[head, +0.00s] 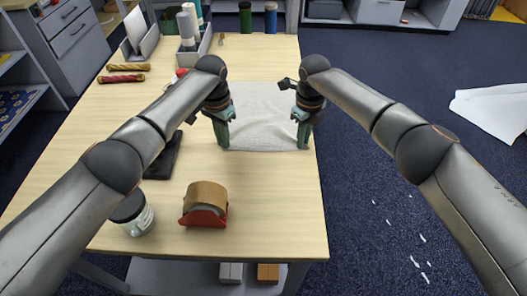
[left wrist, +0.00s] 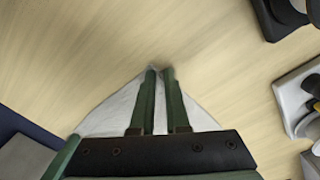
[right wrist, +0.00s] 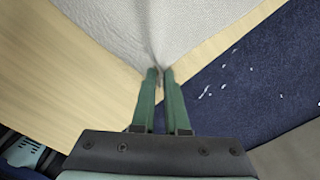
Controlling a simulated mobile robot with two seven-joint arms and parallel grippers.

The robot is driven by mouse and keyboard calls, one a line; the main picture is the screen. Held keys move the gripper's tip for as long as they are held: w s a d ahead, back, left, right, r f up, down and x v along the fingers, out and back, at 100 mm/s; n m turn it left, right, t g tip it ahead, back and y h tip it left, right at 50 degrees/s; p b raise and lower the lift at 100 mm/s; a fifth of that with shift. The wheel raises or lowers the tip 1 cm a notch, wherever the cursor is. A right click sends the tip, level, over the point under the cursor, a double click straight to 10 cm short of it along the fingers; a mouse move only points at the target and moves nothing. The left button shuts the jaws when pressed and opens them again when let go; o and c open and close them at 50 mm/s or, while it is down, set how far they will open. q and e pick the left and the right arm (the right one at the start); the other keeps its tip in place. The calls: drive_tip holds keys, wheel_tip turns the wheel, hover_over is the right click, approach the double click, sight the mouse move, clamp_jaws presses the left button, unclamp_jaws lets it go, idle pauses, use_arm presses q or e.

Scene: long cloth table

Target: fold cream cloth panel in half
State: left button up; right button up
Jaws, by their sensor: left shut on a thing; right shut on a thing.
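The cream cloth panel (head: 262,120) lies on the wooden table near its right edge. My left gripper (head: 225,146) is shut on the cloth's near left corner, and the left wrist view shows the cloth (left wrist: 110,117) gathered between the fingers (left wrist: 160,72). My right gripper (head: 301,147) is shut on the near right corner. In the right wrist view the cloth (right wrist: 155,25) narrows to a pinched point at the fingertips (right wrist: 160,72). The cloth's far part is flat; whether the held corners touch the table I cannot tell.
A tape dispenser (head: 205,205) and a jar (head: 133,214) stand at the near side of the wooden table (head: 270,190). A dark flat object (head: 165,158) lies left of the cloth. Rolls and bottles stand at the far end. Bare table lies beyond the cloth.

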use_arm(q)
drive_tip(key=shift+a+f, duration=0.1)
clamp_jaws()
use_arm(e)
drive_tip(key=shift+d+f, duration=0.1)
clamp_jaws()
use_arm(q)
drive_tip(key=shift+a, duration=0.1)
use_arm(e)
drive_tip(key=shift+d, duration=0.1)
